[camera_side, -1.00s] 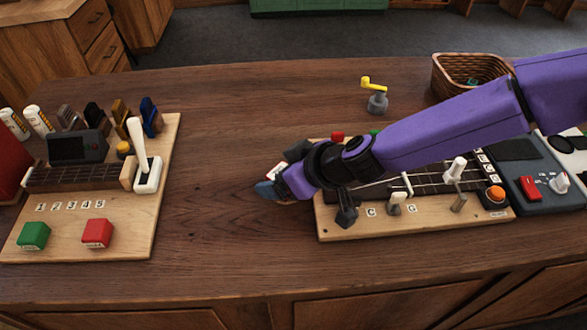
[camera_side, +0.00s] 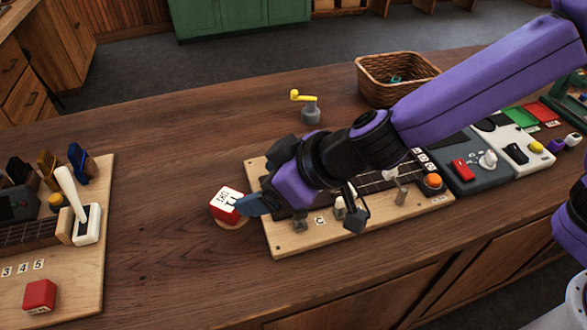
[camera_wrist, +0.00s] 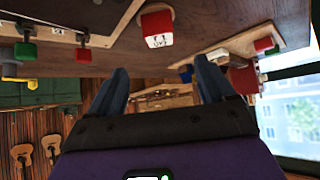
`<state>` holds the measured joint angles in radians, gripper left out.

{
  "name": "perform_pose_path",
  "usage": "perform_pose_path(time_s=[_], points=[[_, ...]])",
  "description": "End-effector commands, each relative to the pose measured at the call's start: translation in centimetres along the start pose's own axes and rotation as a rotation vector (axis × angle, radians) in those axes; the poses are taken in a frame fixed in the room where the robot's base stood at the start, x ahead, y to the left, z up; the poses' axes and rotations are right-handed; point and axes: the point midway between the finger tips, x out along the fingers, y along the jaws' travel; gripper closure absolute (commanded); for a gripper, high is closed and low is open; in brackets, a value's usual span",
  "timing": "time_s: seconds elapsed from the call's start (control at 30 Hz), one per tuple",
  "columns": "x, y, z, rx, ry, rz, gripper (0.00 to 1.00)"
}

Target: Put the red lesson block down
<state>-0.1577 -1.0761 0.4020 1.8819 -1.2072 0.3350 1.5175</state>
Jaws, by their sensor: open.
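A red block (camera_side: 226,203) with a white lettered label stands on a small pale base on the bare table, just left of the middle wooden board (camera_side: 290,240). The lettering is too small to read surely. My gripper (camera_side: 250,205) is low at the board's left end, its blue fingertips beside the block in the side view. In the wrist view, the fingers (camera_wrist: 160,72) are spread with nothing between them. The red block (camera_wrist: 157,24) shows beyond the fingertips, apart from them. My gripper hides part of the board and its strings.
A left board (camera_side: 85,280) carries a white lever (camera_side: 72,195) and another red block (camera_side: 39,295). A yellow-handled crank (camera_side: 308,107) and a wicker basket (camera_side: 398,78) stand behind. Grey and white devices (camera_side: 470,165) lie right. Table between the boards is mostly clear.

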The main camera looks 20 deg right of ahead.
Motion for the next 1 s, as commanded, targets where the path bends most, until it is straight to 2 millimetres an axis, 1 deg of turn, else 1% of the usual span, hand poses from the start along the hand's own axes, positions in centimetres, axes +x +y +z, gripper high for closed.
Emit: perform_pose_path(time_s=[0.27,0.37,0.47,0.5,0.57,0.6,0.67,0.7,0.73,0.77,0.8,0.87,0.9,1.0], points=[[-0.3,0.2,0.1,-0.002,-0.001,0.004,0.18],[-1.3,1.9,0.7,-0.010,-0.017,0.031,0.18],[-3.8,5.1,2.4,-0.030,-0.060,0.081,0.18],[-5.1,6.6,3.4,-0.042,-0.088,0.104,0.18],[-7.3,9.0,5.5,-0.063,-0.143,0.136,0.18],[-8.9,10.4,7.1,-0.079,-0.186,0.152,0.18],[-11.2,12.3,9.6,-0.104,-0.253,0.165,0.18],[-12.8,13.4,11.4,-0.120,-0.301,0.168,0.18],[-14.1,14.1,12.8,-0.133,-0.338,0.167,0.18],[-15.3,14.7,14.2,-0.146,-0.376,0.161,0.18],[-17.0,15.4,16.2,-0.163,-0.426,0.149,0.18],[-19.5,16.1,19.1,-0.189,-0.499,0.119,0.18],[-21.0,16.4,20.9,-0.204,-0.545,0.093,0.18],[-24.4,16.5,25.1,-0.241,-0.641,0.017,0.18]])
